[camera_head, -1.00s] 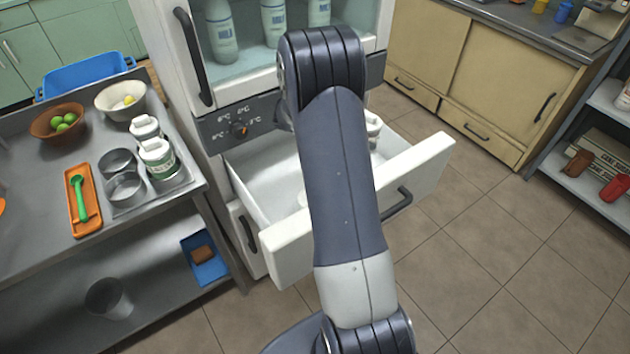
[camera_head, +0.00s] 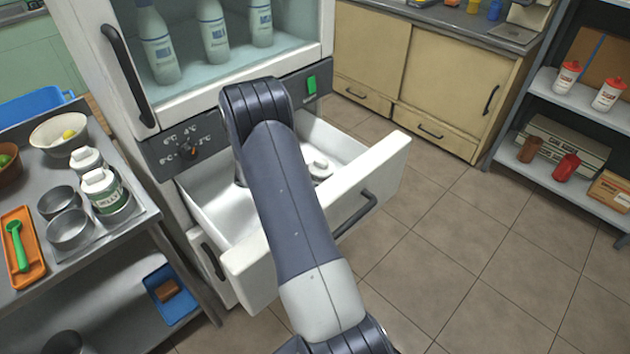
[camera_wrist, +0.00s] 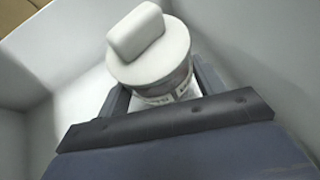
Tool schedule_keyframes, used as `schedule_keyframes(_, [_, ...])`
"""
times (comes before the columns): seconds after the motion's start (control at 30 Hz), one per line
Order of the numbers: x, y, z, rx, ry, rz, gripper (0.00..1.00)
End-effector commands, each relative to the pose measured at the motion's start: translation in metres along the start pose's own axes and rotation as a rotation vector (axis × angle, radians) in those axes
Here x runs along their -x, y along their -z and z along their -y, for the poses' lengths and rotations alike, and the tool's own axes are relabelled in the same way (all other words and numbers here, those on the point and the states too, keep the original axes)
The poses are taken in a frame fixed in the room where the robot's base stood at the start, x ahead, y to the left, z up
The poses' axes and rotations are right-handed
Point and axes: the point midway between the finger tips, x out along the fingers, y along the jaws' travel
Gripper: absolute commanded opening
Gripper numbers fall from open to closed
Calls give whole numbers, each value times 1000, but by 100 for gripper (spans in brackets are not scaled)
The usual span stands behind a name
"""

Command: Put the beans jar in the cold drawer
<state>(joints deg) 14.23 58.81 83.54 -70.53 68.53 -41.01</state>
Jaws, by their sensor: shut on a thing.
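In the wrist view my gripper (camera_wrist: 158,100) is shut on a white-lidded jar (camera_wrist: 155,62). I take it for the beans jar, but its label is mostly hidden. Pale drawer walls surround the jar, and I cannot tell whether it touches the drawer floor. In the head view the open cold drawer (camera_head: 245,268) sticks out below the glass-fronted fridge compartment. My arm reaches over the drawer and hides my gripper. A white lid (camera_head: 319,167) shows inside the drawer, just right of my arm.
Two white-lidded jars (camera_head: 104,190) stand on the steel counter at left, beside metal cups (camera_head: 70,229) and an orange tray (camera_head: 22,248). Bottles (camera_head: 213,30) stand in the fridge above. A dial (camera_head: 188,152) is on the panel. The floor at right is clear.

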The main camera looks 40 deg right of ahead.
Motion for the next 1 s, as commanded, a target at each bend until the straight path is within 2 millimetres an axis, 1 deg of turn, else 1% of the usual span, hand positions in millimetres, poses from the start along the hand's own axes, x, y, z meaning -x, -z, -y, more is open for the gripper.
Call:
schedule_keyframes(0.07, [-3,5,0,0,-1,1,29])
schedule_keyframes(0.27, [-3,4,-1,-2,-1,1,29])
schedule_keyframes(0.37, [-4,7,0,-1,-1,1,29])
schedule_keyframes(0.4, [-4,8,0,-1,0,0,66])
schedule_keyframes(0.67, [-4,7,0,0,0,0,87])
schedule_keyframes(0.9, [-3,6,0,-1,0,0,87])
schedule_keyframes(1.0, [2,4,-1,-1,-2,0,87])
